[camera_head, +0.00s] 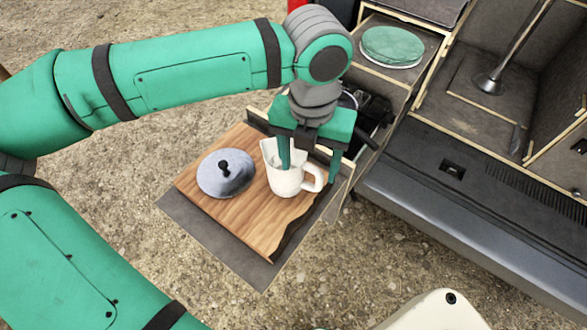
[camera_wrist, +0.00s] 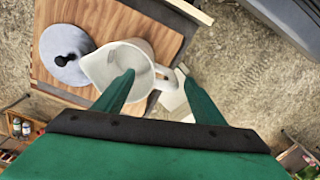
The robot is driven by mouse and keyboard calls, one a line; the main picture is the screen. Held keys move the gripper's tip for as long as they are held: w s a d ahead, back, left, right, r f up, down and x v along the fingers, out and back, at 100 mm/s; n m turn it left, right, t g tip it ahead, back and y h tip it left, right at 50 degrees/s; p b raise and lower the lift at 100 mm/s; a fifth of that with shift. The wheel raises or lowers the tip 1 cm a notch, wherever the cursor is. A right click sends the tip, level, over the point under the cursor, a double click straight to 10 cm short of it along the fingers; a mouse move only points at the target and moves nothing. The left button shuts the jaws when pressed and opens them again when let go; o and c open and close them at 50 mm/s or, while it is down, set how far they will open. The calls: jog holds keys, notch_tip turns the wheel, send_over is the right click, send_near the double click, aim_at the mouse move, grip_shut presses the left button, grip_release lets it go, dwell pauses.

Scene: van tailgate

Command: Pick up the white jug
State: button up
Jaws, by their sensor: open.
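The white jug (camera_head: 288,178) stands upright on a wooden board (camera_head: 262,225), its handle to the right in the head view. In the wrist view the jug (camera_wrist: 135,62) shows its open mouth, with the handle on the right. My gripper (camera_head: 310,165) is above the jug and pointing down, its fingers apart. In the wrist view my gripper (camera_wrist: 163,88) has its left finger over or inside the jug's mouth and its right finger beyond the handle. The jug's wall and handle lie between the fingers. I cannot tell whether either finger touches it.
A grey lid with a black knob (camera_head: 225,172) lies on the board left of the jug. The board rests on a pulled-out grey shelf (camera_head: 215,245). A dark stove-like object stands behind the gripper. Green plates (camera_head: 392,46) sit in a compartment behind. The van bumper (camera_head: 480,190) is to the right.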

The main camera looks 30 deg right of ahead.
aim_at(310, 186)
jog(key=shift+s+d+f, duration=0.1)
jog(key=shift+s+f, duration=0.05)
jog(key=shift+f, duration=0.7)
jog(key=shift+s+a+f, duration=0.1)
jog(key=shift+s+f, duration=0.1)
jog(key=shift+f, duration=0.7)
jog(key=shift+s+d+f, duration=0.1)
jog(key=shift+s+f, duration=0.05)
jog(key=shift+f, duration=0.7)
jog(key=shift+w, duration=0.1)
jog(key=c, duration=1.6)
